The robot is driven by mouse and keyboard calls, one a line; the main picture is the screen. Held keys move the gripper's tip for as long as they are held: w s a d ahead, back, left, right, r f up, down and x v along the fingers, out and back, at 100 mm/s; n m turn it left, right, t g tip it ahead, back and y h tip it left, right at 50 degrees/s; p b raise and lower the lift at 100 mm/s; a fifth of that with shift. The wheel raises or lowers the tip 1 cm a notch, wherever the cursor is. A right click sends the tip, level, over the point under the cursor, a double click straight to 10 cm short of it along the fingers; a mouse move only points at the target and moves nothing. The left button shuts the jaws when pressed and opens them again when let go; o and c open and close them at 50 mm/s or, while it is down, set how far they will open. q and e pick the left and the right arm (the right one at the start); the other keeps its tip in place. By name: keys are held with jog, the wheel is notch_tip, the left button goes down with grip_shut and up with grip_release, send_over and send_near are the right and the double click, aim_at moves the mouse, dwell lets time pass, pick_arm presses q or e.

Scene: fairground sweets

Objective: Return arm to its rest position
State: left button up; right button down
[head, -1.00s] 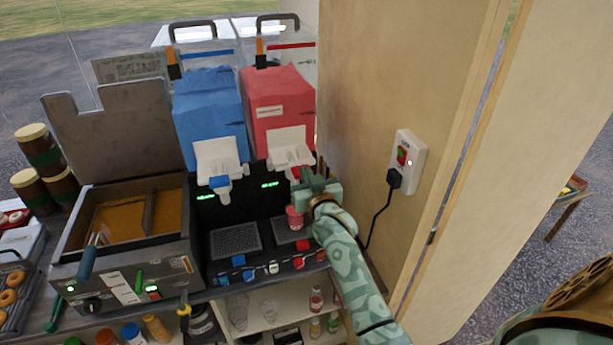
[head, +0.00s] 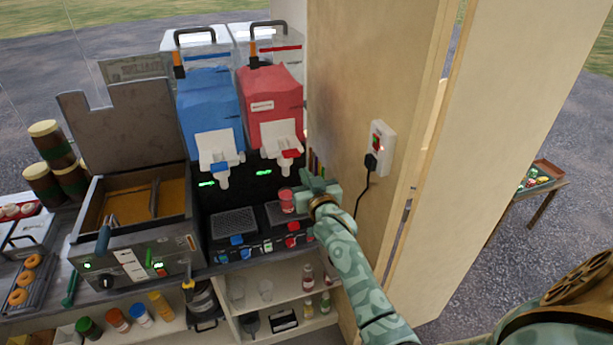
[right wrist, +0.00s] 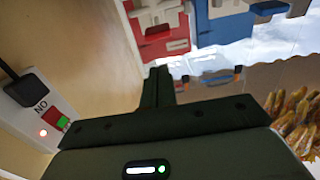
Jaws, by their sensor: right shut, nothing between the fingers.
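My right gripper (head: 308,183) is shut and empty in the head view. It is just right of and below the red slush machine's (head: 272,105) tap, beside the power socket panel. In the right wrist view its dark fingers (right wrist: 158,84) are together with nothing between them. A red cup (head: 286,200) sits under the red machine's tap, close to the left of the gripper; the gripper does not hold it. My left gripper is not in view.
A wooden panel with a socket (head: 382,147) and black cable stands close right of my right arm. The blue slush machine (head: 210,110) and an open fryer (head: 140,215) are to the left. Shelves with bottles (head: 308,275) lie below. Open ground is beyond the panel.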

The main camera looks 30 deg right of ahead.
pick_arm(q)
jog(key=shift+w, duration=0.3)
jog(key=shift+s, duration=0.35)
